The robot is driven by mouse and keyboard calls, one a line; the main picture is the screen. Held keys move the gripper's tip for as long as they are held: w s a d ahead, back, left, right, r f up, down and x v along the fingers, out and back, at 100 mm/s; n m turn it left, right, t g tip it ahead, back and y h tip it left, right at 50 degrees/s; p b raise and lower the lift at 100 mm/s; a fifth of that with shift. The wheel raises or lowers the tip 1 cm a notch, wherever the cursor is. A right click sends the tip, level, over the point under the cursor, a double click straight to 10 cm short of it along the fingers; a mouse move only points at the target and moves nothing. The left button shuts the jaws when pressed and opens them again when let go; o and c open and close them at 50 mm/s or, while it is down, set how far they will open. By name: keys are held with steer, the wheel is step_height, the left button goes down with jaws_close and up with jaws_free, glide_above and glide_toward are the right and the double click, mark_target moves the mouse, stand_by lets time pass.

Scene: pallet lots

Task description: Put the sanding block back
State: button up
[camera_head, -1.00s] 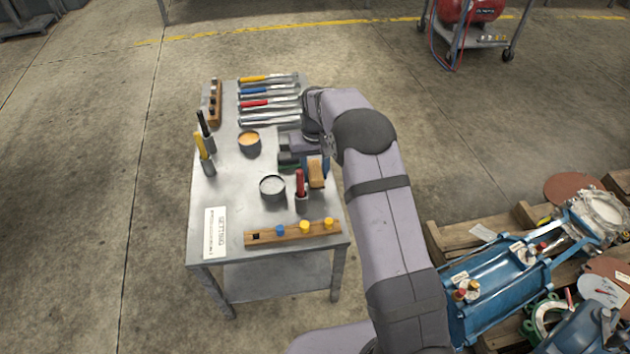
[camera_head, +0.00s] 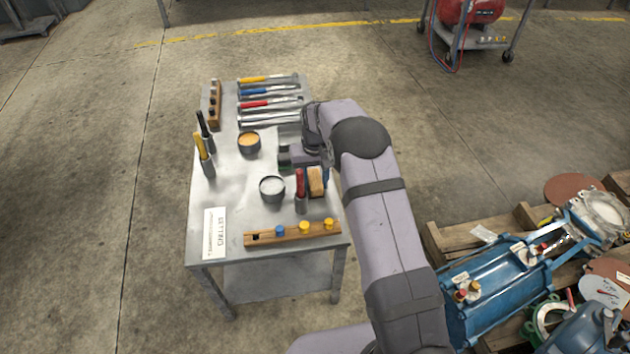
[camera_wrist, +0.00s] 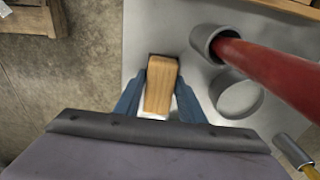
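The sanding block, a plain light-wood block (camera_head: 316,181), is at the right edge of the metal table, beside a red-handled tool in a grey cup. In the wrist view the block (camera_wrist: 161,85) lies between the two blue fingers of my gripper (camera_wrist: 162,84), which press close on both its sides. In the head view my gripper (camera_head: 322,170) is partly hidden by my arm. A pale patch shows just below the block in the wrist view. I cannot tell whether the block's underside touches the tabletop.
The red-handled tool (camera_head: 300,184) stands very near, left of the block. An open grey tin (camera_head: 272,189) and an orange-filled tin (camera_head: 249,143) stand further left. A wooden rail with coloured pegs (camera_head: 292,233) lies along the front. Several hand tools lie at the back.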

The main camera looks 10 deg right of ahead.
mark_target(315, 181)
steer(key=shift+o, duration=1.2)
steer(key=shift+f, duration=0.15)
steer(key=shift+s, duration=0.1)
steer(key=shift+f, duration=0.1)
steer(key=shift+a, duration=0.1)
step_height(315, 181, up, 13)
steer(key=p, duration=0.1)
steer(key=shift+s+p, duration=0.15)
steer(key=shift+p, duration=0.25)
steer(key=shift+f, duration=0.1)
